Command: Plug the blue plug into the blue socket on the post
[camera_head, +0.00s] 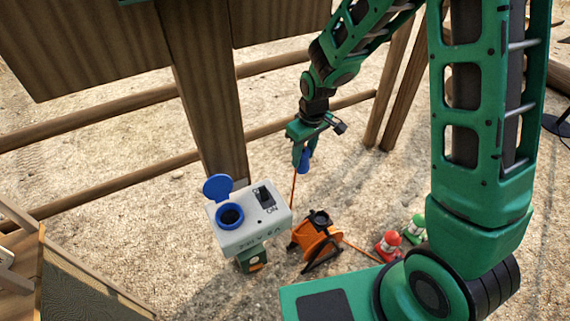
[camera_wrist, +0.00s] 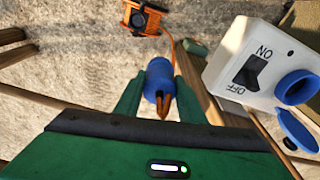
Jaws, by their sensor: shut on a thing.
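The blue plug (camera_head: 305,158) is held between the fingers of my gripper (camera_head: 301,156), with an orange cable hanging from it. In the wrist view the plug (camera_wrist: 159,80) sits between the two green fingers of my gripper (camera_wrist: 158,98). The post (camera_head: 248,216) has a light grey box on top. Its round blue socket (camera_head: 230,216) faces up, with the blue lid (camera_head: 217,187) swung open. In the wrist view the socket (camera_wrist: 297,88) is at the right. The plug is apart from the socket, to its right and farther back in the head view.
An ON/OFF switch (camera_head: 264,196) is beside the socket. An orange cable reel (camera_head: 316,237) stands on the ground right of the post. Red (camera_head: 388,244) and green (camera_head: 413,228) figures stand farther right. A thick wooden beam (camera_head: 207,90) and rails are behind the post.

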